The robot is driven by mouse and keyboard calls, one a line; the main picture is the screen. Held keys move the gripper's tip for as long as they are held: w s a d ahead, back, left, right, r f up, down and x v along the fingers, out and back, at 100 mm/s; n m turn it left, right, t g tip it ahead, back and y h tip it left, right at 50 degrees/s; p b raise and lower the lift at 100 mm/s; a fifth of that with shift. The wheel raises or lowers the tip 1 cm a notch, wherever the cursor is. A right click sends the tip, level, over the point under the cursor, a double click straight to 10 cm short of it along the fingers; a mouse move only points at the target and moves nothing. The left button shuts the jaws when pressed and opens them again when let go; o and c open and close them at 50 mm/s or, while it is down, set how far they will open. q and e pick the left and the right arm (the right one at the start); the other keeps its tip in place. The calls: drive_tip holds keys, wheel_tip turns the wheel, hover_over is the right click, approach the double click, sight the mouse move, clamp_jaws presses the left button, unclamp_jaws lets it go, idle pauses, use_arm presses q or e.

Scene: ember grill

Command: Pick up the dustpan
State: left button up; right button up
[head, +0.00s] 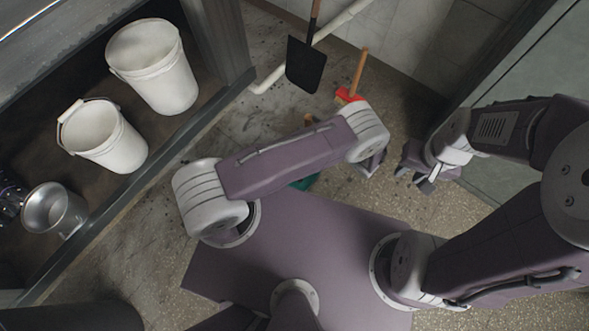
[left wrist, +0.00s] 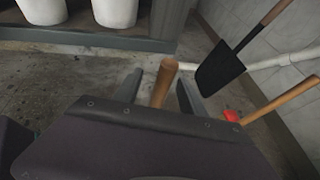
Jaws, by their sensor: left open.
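A teal piece, which looks like part of the dustpan (head: 304,183), shows on the floor below my left arm in the head view; the arm hides most of it. In the left wrist view, an upright wooden handle (left wrist: 164,83), apparently the dustpan's, stands between the fingers of my left gripper (left wrist: 160,92). These fingers are apart, one on each side of the handle; I cannot tell whether they touch it. The pan below is hidden by the gripper body. My right gripper (head: 415,178) is over the floor at right, its fingers apart and empty.
A red brush (head: 347,97) with a wooden handle stands near the wall. A black shovel (head: 305,65) is beside a white pipe (head: 268,82). White buckets (head: 152,66) and a metal pot (head: 54,209) sit on a shelf at left. Floor between shelf and arm is open.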

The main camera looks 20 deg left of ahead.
use_arm(q)
drive_tip(key=b+x, duration=0.1)
drive_tip(key=x, duration=0.1)
drive_tip(key=b+x, duration=0.2)
drive_tip(key=x, duration=0.1)
drive_tip(key=shift+w+r, duration=0.1)
drive_tip(key=shift+w, duration=0.25)
clamp_jaws()
drive_tip(key=shift+d, duration=0.1)
idle(0.9)
